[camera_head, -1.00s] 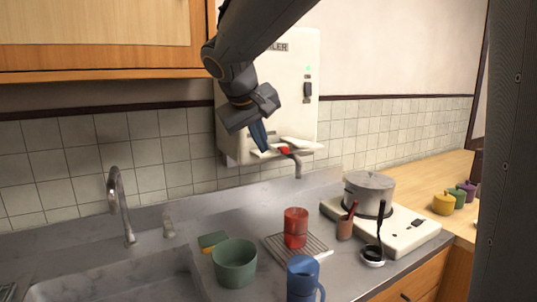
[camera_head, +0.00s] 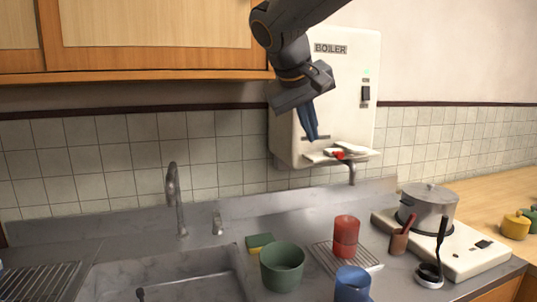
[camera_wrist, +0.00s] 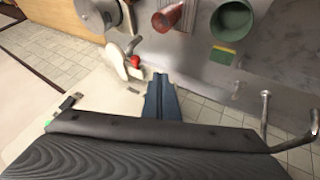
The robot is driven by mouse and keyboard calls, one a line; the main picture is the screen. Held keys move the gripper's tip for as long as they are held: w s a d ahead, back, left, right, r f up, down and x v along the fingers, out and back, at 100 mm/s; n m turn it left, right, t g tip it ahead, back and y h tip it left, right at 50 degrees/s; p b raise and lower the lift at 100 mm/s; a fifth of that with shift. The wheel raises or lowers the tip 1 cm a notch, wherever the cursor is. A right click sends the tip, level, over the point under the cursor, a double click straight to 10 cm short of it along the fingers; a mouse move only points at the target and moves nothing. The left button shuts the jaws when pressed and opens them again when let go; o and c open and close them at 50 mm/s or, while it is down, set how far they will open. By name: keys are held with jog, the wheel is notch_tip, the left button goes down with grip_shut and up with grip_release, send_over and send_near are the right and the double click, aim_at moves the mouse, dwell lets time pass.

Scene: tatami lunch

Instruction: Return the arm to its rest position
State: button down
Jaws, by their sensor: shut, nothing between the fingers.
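My arm reaches in from the top of the head view. My gripper (camera_head: 312,138) hangs in front of the white boiler (camera_head: 345,75), with its blue fingers pointing down. The fingers are together and hold nothing. In the wrist view the gripper (camera_wrist: 162,85) shows as two blue fingers side by side, with the boiler (camera_wrist: 95,110) behind and to the left. The fingertips are above the counter and left of the boiler's small white ledge with a red part (camera_head: 338,155). I cannot tell how far they are from the boiler's face.
Below on the steel counter are a green bowl (camera_head: 283,268), a red cup (camera_head: 346,235) on a rack, a blue mug (camera_head: 352,285), a yellow-green sponge (camera_head: 259,242) and a pot (camera_head: 428,205) on a stove. A tap (camera_head: 174,195) rises by the sink. A wooden cupboard (camera_head: 150,30) hangs at upper left.

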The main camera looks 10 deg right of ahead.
jog(key=s+f+g+y, duration=0.1)
jog(key=s+f, duration=0.5)
jog(key=f, duration=0.6)
jog(key=s+f+g+y, duration=0.2)
jog(key=s+f, duration=0.4)
jog(key=f, duration=0.5)
jog(key=s+f+m+g+y, duration=0.1)
jog(key=s+f, duration=0.5)
jog(key=f, duration=0.6)
jog(key=shift+s+a+f+g+y, duration=0.15)
jog(key=shift+f+g+y, duration=0.2)
jog(key=shift+g+y, duration=0.25)
jog(key=shift+s+f, duration=0.15)
jog(key=shift+s, duration=0.05)
